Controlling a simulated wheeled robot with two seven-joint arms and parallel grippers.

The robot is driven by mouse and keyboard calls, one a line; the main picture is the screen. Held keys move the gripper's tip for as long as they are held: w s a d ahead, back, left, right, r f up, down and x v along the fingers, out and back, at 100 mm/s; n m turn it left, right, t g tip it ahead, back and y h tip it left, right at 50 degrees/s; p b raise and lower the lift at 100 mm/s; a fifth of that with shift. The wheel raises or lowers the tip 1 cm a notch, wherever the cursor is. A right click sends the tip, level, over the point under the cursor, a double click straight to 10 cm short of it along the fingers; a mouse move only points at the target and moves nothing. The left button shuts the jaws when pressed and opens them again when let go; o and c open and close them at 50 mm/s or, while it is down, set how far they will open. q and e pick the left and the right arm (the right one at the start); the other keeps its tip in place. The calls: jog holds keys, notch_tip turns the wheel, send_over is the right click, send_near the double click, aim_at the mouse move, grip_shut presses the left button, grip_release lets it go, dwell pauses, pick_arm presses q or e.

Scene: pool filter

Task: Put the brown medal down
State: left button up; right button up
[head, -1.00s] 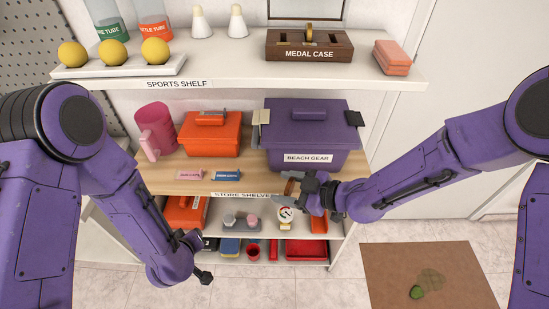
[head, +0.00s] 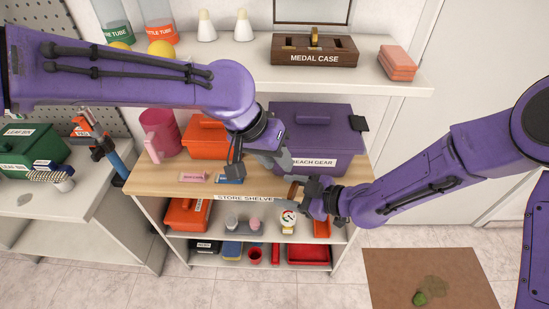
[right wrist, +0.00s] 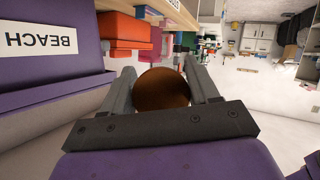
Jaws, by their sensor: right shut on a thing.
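The brown medal (right wrist: 163,88) is a round disc between the fingers of my right gripper (right wrist: 166,86) in the right wrist view. My right gripper (head: 300,187) is shut on it, in front of the purple beach gear box and near the front edge of the wooden shelf. In the head view only a small brown part of the medal (head: 293,191) shows. My left gripper (head: 270,158) is above the wooden shelf, in front of the beach gear box's left side. I see nothing clearly held in it, and its finger gap is unclear.
The medal case (head: 315,59), with a gold piece upright in it, stands on the sports shelf (head: 240,60). The beach gear box (head: 310,120) and an orange box (head: 205,138) stand on the wooden shelf (head: 160,178). Pink and blue labelled items lie left of my grippers.

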aim_at(293, 185)
pick_arm(q)
jog(key=x, duration=1.2)
jog(key=shift+s+a+f, duration=0.1)
jog(key=shift+s+a, duration=0.05)
jog(key=shift+s, duration=0.05)
grip_shut()
pick_arm(e)
jog(key=o, duration=1.1)
jog(key=shift+o, duration=0.2)
